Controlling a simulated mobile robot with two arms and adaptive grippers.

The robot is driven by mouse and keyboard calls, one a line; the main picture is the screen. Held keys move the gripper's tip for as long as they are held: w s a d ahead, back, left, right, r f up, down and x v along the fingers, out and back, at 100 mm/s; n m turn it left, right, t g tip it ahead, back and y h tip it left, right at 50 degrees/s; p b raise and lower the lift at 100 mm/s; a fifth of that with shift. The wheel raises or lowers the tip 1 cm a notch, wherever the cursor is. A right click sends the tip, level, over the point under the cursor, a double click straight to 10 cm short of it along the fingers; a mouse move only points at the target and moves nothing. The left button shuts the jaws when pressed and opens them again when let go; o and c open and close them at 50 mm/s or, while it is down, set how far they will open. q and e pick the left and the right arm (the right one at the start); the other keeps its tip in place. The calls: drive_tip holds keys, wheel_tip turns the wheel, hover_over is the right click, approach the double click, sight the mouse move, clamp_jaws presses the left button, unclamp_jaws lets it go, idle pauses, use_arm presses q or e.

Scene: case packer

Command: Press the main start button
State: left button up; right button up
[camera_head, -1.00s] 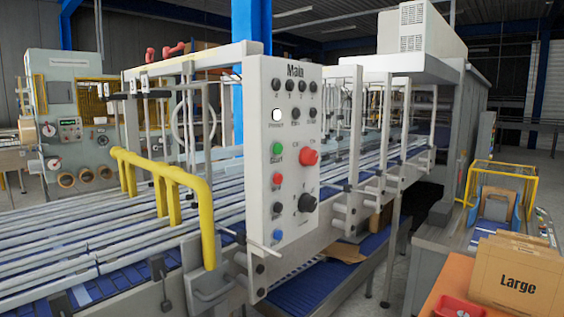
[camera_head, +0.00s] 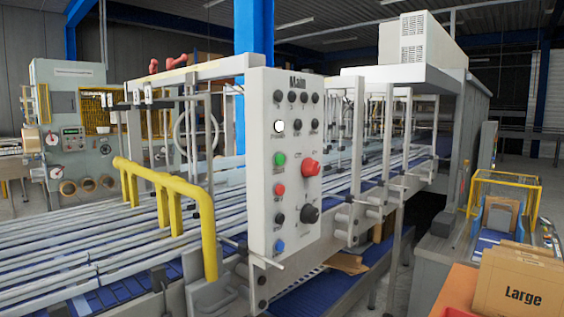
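The light grey control panel headed "Main" (camera_head: 297,225) stands upright in the middle of the head view, on the near side of the machine. A green button (camera_head: 279,159) sits at its left, with a small label under it that is blurred now. Below the green button are a red button (camera_head: 279,189), a black one (camera_head: 279,219) and a blue one (camera_head: 279,246). A large red knob (camera_head: 310,167) and a black rotary knob (camera_head: 309,214) are to the right. A white lamp (camera_head: 279,127) is above. Neither of my grippers is in view.
A yellow guard rail (camera_head: 170,196) stands left of the panel, beside the conveyor rails (camera_head: 80,236). At the right are a box marked "Large" (camera_head: 522,296) on an orange surface and a yellow-framed unit (camera_head: 505,180). A metal bracket juts out below the panel.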

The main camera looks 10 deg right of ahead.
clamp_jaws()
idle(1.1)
